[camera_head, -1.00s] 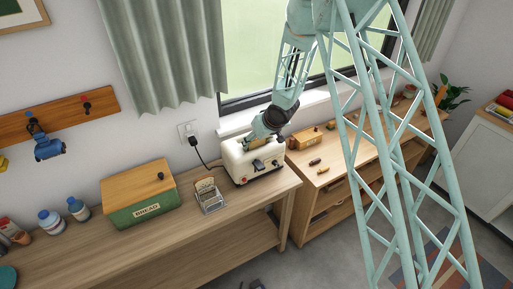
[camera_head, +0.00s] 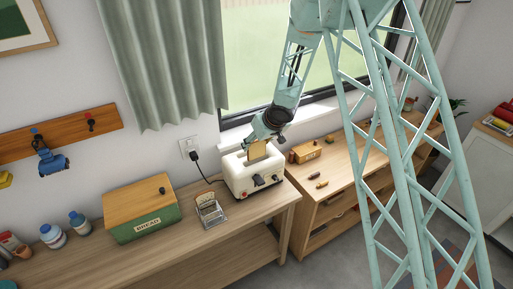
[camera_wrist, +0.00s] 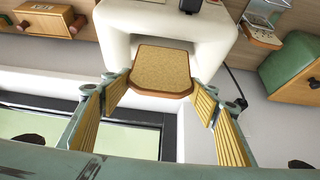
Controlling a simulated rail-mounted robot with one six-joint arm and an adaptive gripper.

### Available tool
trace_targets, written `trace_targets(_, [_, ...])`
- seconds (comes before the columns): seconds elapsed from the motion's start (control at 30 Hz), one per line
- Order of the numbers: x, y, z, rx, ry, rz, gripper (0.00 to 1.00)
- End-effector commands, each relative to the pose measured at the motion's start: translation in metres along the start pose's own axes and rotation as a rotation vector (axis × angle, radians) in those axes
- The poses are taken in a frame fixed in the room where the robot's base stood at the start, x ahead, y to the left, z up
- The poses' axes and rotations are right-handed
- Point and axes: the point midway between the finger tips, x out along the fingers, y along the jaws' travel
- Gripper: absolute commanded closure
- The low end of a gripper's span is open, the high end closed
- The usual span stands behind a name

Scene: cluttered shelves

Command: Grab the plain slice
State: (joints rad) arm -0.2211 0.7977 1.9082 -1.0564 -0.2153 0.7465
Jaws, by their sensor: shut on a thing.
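A plain tan slice of bread with a darker brown crust (camera_wrist: 162,70) is between my gripper's fingers in the wrist view. It also shows in the head view (camera_head: 257,150), upright at the top of the cream toaster (camera_head: 244,180). My gripper (camera_wrist: 160,95) is shut on the slice from two sides. In the head view my gripper (camera_head: 262,138) is just above the toaster. The slice's far end is at the toaster's top; I cannot tell whether it is still partly in the slot. The toaster also shows in the wrist view (camera_wrist: 208,38).
A wire rack (camera_head: 210,212) stands left of the toaster; a speckled slice (camera_wrist: 262,38) shows by it in the wrist view. A green bread box with a wooden lid (camera_head: 145,222) is further left. A wooden box (camera_head: 306,152) and small items lie on the right cabinet. The window is behind.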

Motion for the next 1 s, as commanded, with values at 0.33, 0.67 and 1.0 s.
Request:
trace_targets(0.33, [-0.019, 0.0, -0.012, 0.0, -0.001, 0.0, 0.54])
trace_targets(0.67, [-0.02, 0.0, -0.013, 0.0, 0.0, 0.0, 0.54])
trace_targets(1.0, [-0.02, 0.0, -0.013, 0.0, 0.0, 0.0, 0.54])
